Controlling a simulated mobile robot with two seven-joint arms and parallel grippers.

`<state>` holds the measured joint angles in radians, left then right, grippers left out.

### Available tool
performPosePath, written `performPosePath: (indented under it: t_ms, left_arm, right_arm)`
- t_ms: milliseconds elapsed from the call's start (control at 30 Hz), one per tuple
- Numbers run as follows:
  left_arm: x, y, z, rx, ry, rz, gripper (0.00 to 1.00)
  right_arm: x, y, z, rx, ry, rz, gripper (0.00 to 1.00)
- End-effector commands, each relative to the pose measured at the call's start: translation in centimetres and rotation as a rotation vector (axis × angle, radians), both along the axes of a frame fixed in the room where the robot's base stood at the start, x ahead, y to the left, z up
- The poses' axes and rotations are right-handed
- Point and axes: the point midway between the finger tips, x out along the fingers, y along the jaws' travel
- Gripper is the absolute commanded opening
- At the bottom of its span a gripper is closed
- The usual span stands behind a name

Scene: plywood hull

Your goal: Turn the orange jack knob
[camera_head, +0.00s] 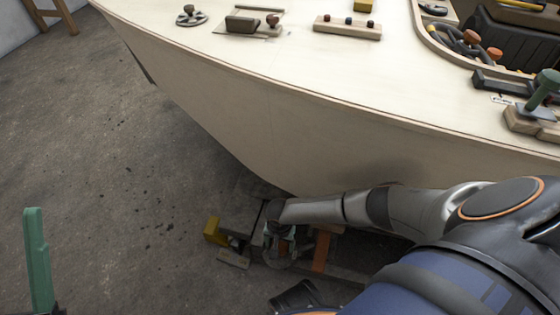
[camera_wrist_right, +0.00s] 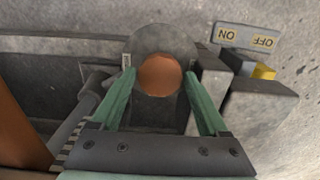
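The orange jack knob (camera_wrist_right: 159,75) is round and sits in front of a grey disc in the right wrist view. My right gripper (camera_wrist_right: 158,78) is open, with its green fingertips on either side of the knob. A narrow gap seems to show on each side; I cannot tell whether either finger touches. In the head view my right gripper (camera_head: 288,238) reaches down to the jack beside the hull, and the knob is hidden there. One green finger of my left gripper (camera_head: 39,260) shows at the lower left, away from the jack.
An ON/OFF plate (camera_wrist_right: 246,38) and a yellow block (camera_wrist_right: 263,72) are right of the knob. An orange bar (camera_head: 321,251) stands at the jack. The pale plywood hull (camera_head: 260,120) overhangs it, with fittings on top. The concrete floor (camera_head: 90,150) at left is clear.

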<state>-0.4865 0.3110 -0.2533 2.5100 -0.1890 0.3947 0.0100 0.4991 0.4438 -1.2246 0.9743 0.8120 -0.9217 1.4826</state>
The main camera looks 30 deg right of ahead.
Motion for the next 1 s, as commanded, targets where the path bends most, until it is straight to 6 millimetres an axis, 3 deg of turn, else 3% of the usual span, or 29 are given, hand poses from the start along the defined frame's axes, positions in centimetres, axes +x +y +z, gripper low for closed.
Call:
performPosePath:
  t_ms: [67,567,1000]
  left_arm:
    - [0.0,0.0,0.0,0.0,0.0,0.0,0.5]
    - [0.0,0.0,0.0,0.0,-0.001,0.0,0.5]
    - [0.0,0.1,1.4,-0.009,-0.001,-0.003,0.5]
  right_arm:
    - [0.0,0.0,0.0,0.0,0.0,0.0,0.68]
    - [0.0,0.0,0.0,0.001,-0.001,0.0,0.12]
    - [-0.2,0.2,0.2,0.004,0.002,0.08,0.1]
